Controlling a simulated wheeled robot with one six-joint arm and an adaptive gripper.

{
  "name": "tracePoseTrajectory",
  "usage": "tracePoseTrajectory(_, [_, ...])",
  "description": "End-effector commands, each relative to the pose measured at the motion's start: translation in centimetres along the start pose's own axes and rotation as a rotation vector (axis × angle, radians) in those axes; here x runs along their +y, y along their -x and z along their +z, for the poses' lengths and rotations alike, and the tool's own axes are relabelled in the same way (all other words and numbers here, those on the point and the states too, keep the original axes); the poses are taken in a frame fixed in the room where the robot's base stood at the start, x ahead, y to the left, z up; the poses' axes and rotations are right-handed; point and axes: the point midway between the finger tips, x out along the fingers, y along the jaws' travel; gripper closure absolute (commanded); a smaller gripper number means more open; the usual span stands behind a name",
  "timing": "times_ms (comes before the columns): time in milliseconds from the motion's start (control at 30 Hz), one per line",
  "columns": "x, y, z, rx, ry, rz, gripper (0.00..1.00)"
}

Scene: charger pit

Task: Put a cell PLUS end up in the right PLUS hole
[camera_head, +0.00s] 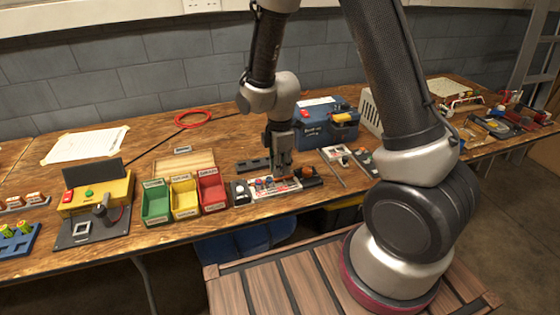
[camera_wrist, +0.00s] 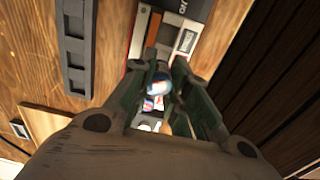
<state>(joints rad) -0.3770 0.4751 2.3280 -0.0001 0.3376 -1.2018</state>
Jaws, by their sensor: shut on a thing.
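My gripper (camera_head: 280,162) is over the charger (camera_head: 262,190), a low light panel with red and dark parts on the bench. In the wrist view my gripper (camera_wrist: 160,78) is shut on a cell (camera_wrist: 158,84), whose round, shiny, bluish end faces the camera. Whether that end is PLUS I cannot tell. Red, white and blue patches show below it between the fingers. Part of the charger (camera_wrist: 187,40) shows beyond the fingertips. The right PLUS hole cannot be made out, and whether the cell touches the charger is hidden.
Green (camera_head: 155,205), yellow (camera_head: 185,199) and red (camera_head: 213,192) bins stand left of the charger. A dark slotted strip (camera_head: 253,165) lies behind it, also in the wrist view (camera_wrist: 74,45). A blue box (camera_head: 312,125) stands behind right. A blue rack (camera_head: 20,243) is far left.

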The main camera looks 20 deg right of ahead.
Motion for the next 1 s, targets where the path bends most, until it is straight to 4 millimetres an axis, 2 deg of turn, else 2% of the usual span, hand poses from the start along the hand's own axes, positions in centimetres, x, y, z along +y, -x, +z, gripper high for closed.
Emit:
tracePoseTrajectory(533, [-0.1, -3.4, 0.0, -0.001, 0.000, -0.001, 1.00])
tracePoseTrajectory(1000, [0.0, -4.1, 0.0, 0.000, 0.000, 0.000, 1.00])
